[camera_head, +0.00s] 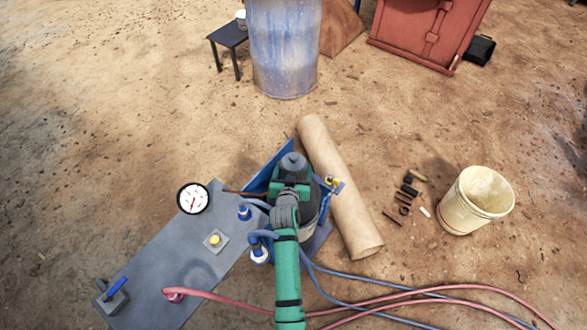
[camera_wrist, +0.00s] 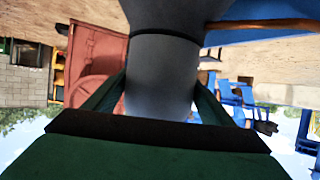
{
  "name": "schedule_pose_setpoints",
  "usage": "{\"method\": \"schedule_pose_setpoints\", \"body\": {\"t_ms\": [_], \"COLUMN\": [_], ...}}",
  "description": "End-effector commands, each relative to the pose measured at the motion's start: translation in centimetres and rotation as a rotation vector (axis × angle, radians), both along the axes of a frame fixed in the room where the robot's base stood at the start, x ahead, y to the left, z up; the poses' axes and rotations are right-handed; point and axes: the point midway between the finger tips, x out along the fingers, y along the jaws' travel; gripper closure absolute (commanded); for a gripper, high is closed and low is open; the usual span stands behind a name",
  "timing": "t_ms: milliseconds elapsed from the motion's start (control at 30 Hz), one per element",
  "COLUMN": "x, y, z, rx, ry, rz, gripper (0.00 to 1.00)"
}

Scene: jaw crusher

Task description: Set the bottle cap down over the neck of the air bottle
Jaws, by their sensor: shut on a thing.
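My gripper (camera_head: 291,188) is at the blue stand, above the air bottle, at the end of my green arm. It is shut on the grey bottle cap (camera_head: 293,163), whose rounded top shows beyond the fingers. In the wrist view, the smooth grey cap (camera_wrist: 160,80) stands between the two green fingers (camera_wrist: 160,95). A dark ring crosses the grey form above it, and a wider grey part lies beyond. The air bottle (camera_head: 308,228) is dark above and paler below, largely hidden by my arm. I cannot tell whether the cap touches the neck.
A grey panel (camera_head: 150,260) with a gauge (camera_head: 193,198) and valves lies to the left. A tan roll (camera_head: 340,195) lies close on the right. Further right are small loose parts (camera_head: 407,192) and a cream bucket (camera_head: 475,200). Red and blue hoses (camera_head: 400,300) cross the front.

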Motion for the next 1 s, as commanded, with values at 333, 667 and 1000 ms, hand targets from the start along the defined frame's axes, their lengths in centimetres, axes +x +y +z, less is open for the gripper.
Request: {"method": "schedule_pose_setpoints", "body": {"t_ms": [333,667,1000], "x": [0.0,-1.9,-7.6], "y": [0.0,0.2,0.7], "z": [0.1,0.7,3.1], "rx": [0.000,0.000,0.000], "ry": [-0.001,0.000,-0.001], "rz": [0.000,0.001,0.000], "gripper": [0.02,0.02,0.02]}}
